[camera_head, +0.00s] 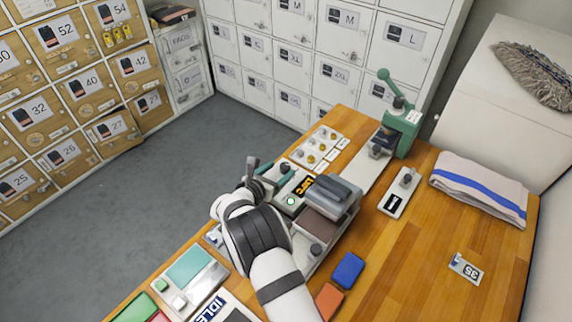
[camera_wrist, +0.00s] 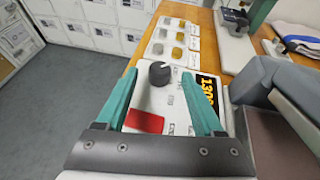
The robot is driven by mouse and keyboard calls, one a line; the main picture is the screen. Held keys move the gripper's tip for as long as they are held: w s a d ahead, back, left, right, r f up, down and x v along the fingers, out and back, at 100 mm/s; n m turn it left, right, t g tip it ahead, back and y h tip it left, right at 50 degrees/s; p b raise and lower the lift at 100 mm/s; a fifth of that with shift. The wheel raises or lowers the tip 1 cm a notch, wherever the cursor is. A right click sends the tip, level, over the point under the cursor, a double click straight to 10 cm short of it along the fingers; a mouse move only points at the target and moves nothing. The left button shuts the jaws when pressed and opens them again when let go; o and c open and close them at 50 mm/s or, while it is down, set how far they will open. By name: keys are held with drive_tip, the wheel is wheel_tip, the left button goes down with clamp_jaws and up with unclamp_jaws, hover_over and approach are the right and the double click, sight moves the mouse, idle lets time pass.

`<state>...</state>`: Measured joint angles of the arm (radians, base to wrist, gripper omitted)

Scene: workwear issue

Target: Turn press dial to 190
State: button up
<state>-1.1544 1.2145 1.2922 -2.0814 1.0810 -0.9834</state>
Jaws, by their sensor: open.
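The press dial (camera_wrist: 160,74) is a dark round knob with a white pointer mark on a pale control panel (camera_wrist: 176,112). A black display (camera_wrist: 208,90) with yellow digits sits right of it, starting "130", partly cut off by my right finger. My gripper (camera_wrist: 162,79) is open, its two teal fingers apart, with the dial between the tips in the wrist view; contact cannot be told. In the head view my gripper (camera_head: 266,172) is over the panel end of the press (camera_head: 330,200). A red block or switch (camera_wrist: 145,122) shows between the fingers.
A card of small round samples (camera_head: 320,147) lies behind the panel. A green hand-lever machine (camera_head: 400,125) stands further back. A folded towel (camera_head: 480,187), blue block (camera_head: 348,270) and orange block (camera_head: 328,300) lie on the wooden bench.

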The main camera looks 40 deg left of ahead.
sight(284, 167)
drive_tip(key=x, duration=0.4)
drive_tip(key=shift+w, duration=0.1)
clamp_jaws()
